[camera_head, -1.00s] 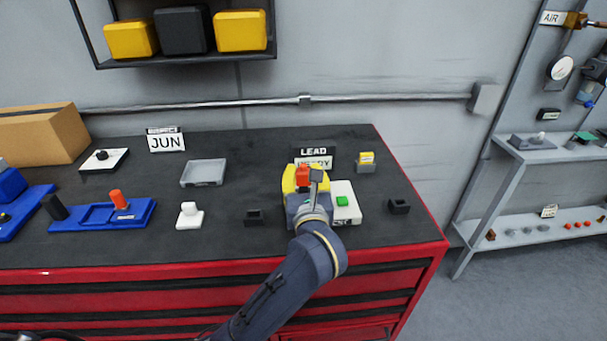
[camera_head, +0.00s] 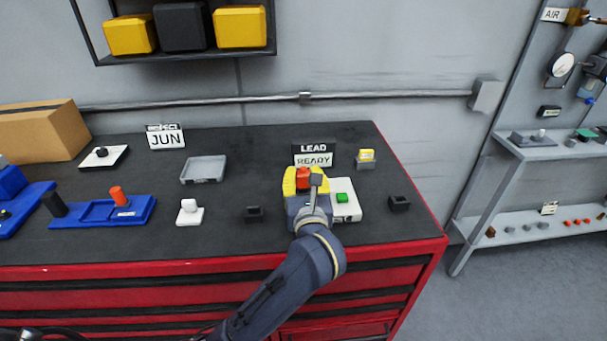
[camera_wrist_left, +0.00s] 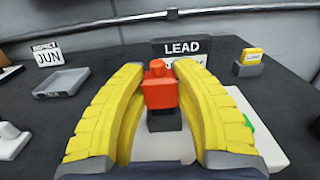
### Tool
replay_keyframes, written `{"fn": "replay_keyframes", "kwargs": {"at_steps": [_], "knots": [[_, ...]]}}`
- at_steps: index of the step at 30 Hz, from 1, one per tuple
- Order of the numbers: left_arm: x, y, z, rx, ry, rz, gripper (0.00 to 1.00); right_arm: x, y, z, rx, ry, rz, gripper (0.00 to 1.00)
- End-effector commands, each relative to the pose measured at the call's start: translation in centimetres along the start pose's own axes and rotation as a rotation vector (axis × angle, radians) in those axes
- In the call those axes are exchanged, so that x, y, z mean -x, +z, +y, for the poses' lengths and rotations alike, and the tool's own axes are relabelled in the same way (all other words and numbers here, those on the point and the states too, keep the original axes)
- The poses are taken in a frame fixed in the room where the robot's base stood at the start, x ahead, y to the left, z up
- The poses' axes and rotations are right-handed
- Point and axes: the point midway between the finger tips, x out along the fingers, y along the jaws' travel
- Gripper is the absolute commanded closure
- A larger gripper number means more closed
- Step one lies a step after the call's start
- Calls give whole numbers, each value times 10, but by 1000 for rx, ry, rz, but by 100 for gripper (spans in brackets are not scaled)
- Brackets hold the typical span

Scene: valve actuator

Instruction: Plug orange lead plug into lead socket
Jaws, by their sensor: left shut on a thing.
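The orange plug (camera_head: 303,180) is between the yellow fingers of my left gripper (camera_head: 305,184), which is shut on it. In the left wrist view the orange plug (camera_wrist_left: 160,92) stands upright between the fingertips (camera_wrist_left: 160,80). A black block (camera_wrist_left: 163,121), apparently the lead socket, shows directly below the plug on a white unit (camera_head: 347,205). The plug's lower end is hidden, so I cannot tell how deep it sits. The LEAD sign (camera_head: 314,154) behind the unit reads READY. My right gripper is not in view.
A green button (camera_head: 342,197) is right of the gripper. Black holders (camera_head: 254,214) and (camera_head: 399,204) stand on either side of the unit. A yellow-topped block (camera_head: 366,159) is behind, right. A grey tray (camera_head: 203,170) and blue fixture (camera_head: 105,211) lie left.

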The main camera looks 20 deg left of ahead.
Motion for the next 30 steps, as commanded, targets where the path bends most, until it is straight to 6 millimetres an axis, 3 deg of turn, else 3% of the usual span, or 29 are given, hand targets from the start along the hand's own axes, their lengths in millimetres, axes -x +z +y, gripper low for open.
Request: {"fn": "replay_keyframes", "kwargs": {"at_steps": [19,20,26,30], "knots": [[0,-13,0,-2,0,-1,100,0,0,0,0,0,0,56],[0,-13,0,-1,0,-1,68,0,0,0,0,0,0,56],[0,-13,0,-1,0,-1,45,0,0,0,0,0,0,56],[0,-13,0,0,0,0,45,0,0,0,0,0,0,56]]}}
